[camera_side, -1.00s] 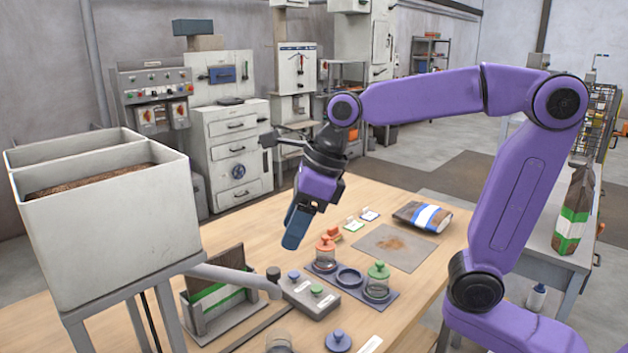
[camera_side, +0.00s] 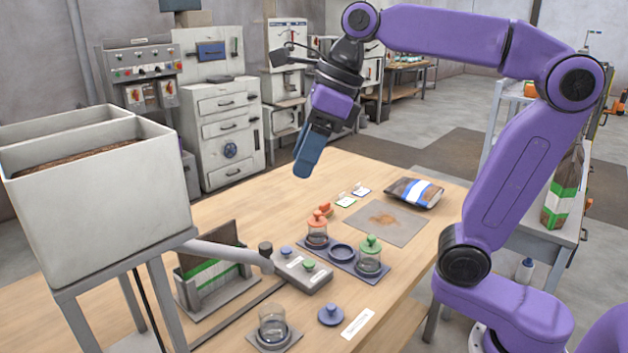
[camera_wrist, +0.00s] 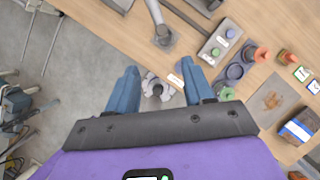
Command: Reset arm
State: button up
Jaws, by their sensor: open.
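My gripper (camera_side: 304,168) is raised above the wooden table (camera_side: 225,215), its blue fingers pointing down. In the wrist view my gripper (camera_wrist: 157,83) shows its two blue fingers spread wide, with nothing between them at finger height. It is open and empty. Below it in that view lie a glass jar on a small base and a round lid, partly hidden by the near parts of the gripper. The side view shows the jar (camera_side: 272,322) at the table front and the blue lid (camera_side: 331,315) to its right.
A two-part hopper (camera_side: 100,200) stands at left, its spout over the table. A tray (camera_side: 342,254) holds jars with orange and green lids. A button box (camera_side: 303,270), a bag holder (camera_side: 215,285), a stained mat (camera_side: 385,222) and a filled bag (camera_side: 414,192) are on the table.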

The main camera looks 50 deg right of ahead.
jog(key=s+d+f+m+g+h, duration=0.1)
jog(key=s+d+f+m, duration=0.2)
jog(key=s+f+m, duration=0.7)
jog(key=s+d+f+m+g+h, duration=0.1)
jog(key=s+d+f+m, duration=0.3)
jog(key=m, duration=1.8)
jog(key=s+f+g, duration=0.1)
jog(key=s+f, duration=0.4)
jog(key=f, duration=0.1)
jog(key=shift+s+h, duration=0.3)
jog(key=shift+s, duration=0.05)
